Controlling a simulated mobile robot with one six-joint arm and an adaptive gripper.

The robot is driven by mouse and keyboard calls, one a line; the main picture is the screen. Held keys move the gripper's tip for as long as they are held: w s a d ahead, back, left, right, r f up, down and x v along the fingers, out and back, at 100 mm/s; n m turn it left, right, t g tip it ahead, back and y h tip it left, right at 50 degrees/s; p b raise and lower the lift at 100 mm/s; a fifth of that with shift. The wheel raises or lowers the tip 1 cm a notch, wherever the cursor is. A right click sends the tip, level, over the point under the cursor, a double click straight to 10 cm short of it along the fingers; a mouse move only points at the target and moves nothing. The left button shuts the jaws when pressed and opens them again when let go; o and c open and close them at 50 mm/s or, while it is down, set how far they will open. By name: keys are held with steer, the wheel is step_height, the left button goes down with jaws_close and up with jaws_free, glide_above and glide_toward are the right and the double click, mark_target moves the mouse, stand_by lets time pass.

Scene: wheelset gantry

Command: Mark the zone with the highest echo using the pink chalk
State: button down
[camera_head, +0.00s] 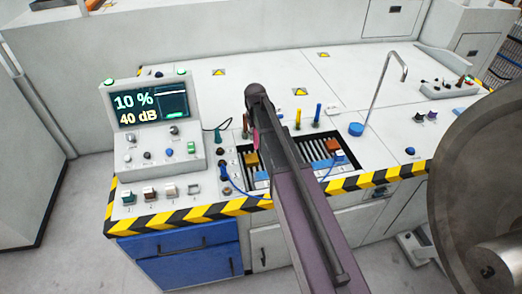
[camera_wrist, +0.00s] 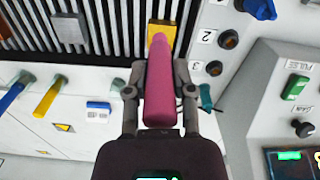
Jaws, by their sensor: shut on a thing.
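My gripper (camera_wrist: 161,90) is shut on the pink chalk (camera_wrist: 160,88) in the wrist view. The chalk's tip points toward the dark slatted panel and overlaps the lower edge of a yellow-orange block (camera_wrist: 158,24); I cannot tell if it touches. In the head view the chalk (camera_head: 256,138) shows as a small pink piece beside my arm, above the bench. The instrument display (camera_head: 147,108) reads 10 % and 40 dB. The slatted panel (camera_head: 318,149) is partly hidden behind my arm. Numbers 2 and 3 mark round sockets beside it in the wrist view.
A console (camera_head: 152,150) with knobs and buttons stands at the bench's left. Yellow and blue upright handles (camera_head: 318,113) and a bent metal rod (camera_head: 388,85) rise from the bench. A large dark wheel (camera_head: 480,170) blocks the right side. Striped edging (camera_head: 190,214) borders the front.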

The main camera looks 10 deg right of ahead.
steer(key=s+f+b, duration=0.3)
steer(key=s, duration=0.3)
steer(key=shift+s, duration=0.15)
steer(key=shift+d+f, duration=0.1)
stand_by(0.5)
steer(key=shift+f+b, duration=2.75)
steer(key=shift+b, duration=0.1)
steer(key=shift+f+b, duration=0.6)
steer(key=shift+d+r, duration=0.1)
steer(key=shift+d, duration=0.4)
steer(key=shift+d, duration=1.5)
stand_by(1.2)
